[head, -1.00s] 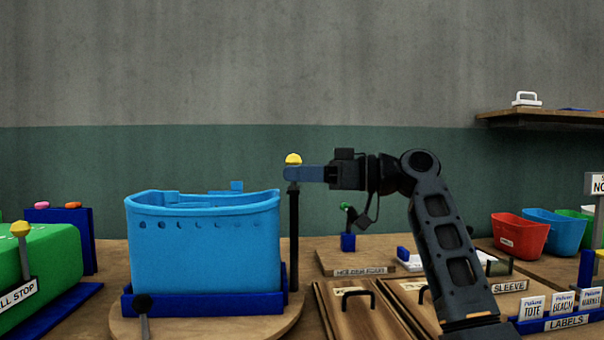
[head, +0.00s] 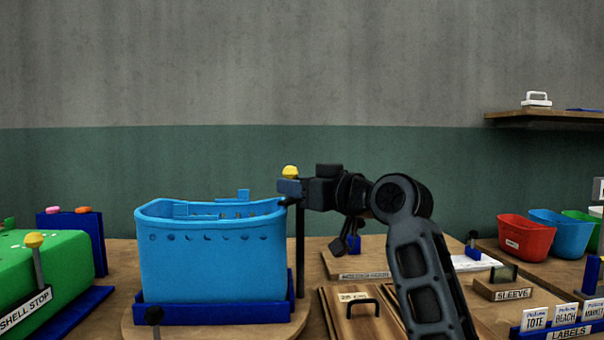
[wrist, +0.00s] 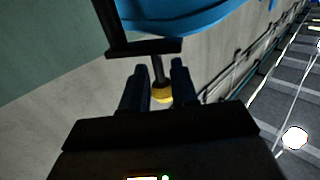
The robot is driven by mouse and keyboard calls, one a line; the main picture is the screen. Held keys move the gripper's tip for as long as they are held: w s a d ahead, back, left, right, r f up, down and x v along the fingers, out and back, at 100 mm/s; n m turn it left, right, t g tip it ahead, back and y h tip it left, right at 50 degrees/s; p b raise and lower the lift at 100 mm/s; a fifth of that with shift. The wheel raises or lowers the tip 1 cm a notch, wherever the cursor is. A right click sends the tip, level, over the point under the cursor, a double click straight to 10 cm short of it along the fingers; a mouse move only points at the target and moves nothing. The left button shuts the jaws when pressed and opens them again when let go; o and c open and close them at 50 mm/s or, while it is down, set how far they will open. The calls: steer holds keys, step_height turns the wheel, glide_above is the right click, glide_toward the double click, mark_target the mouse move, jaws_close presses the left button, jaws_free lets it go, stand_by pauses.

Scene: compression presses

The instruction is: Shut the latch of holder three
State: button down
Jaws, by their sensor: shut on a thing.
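A yellow knob (head: 290,171) sits at the top of a dark upright post (head: 299,250), beside the right end of a blue tote (head: 212,255). The tote sits in a blue holder (head: 190,314) on a round wooden base. My gripper (head: 289,188) is at the top of the post, just below the knob. In the wrist view, a thin dark rod with the yellow knob (wrist: 162,95) lies between my two fingers (wrist: 158,72), and they are shut on it. A black bar (wrist: 145,47) crosses just beyond the fingertips. I read no label for holder three.
A green block (head: 45,265) marked SHELL STOP stands left. Another holder board (head: 340,265) and a wooden panel with a black handle (head: 362,302) lie right of the tote. Red and blue bins (head: 525,238) and a LABELS rack (head: 558,325) are further right.

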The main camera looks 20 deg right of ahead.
steer(key=m+h+p, duration=0.1)
steer(key=a+m+t+h+p, duration=0.1)
steer(key=h, duration=0.1)
steer(key=r+m+h+p, duration=0.1)
steer(key=h, duration=0.1)
steer(key=shift+w+a+t, duration=0.2)
steer(key=shift+w+t, duration=0.1)
steer(key=m+h, duration=0.1)
steer(key=m+h+p, duration=0.1)
steer(key=h, duration=0.1)
steer(key=shift+w+a+m+h, duration=0.35)
steer(key=shift+w+m+h, duration=0.05)
steer(key=shift+w+a+f+m+g+h+b, duration=0.1)
steer(key=shift+w+m+g+h+b, duration=0.15)
steer(key=shift+m+h+b, duration=0.65)
steer(key=shift+w+r+m+g+h+b, duration=0.1)
steer(key=shift+w+m+g+h, duration=0.15)
steer(key=shift+m+h, duration=0.8)
steer(key=shift+w+a+f+m+g+h+b, duration=0.15)
steer(key=shift+w+m+h+b, duration=0.25)
steer(key=shift+h, duration=1.15)
steer(key=shift+s+d, duration=0.1)
steer(key=shift+d, duration=0.05)
steer(key=c, duration=1.2)
jaws_free()
steer(key=shift+c, duration=0.2)
steer(key=shift+o, duration=0.2)
steer(key=shift+f+g, duration=0.15)
steer(key=shift+g, duration=0.1)
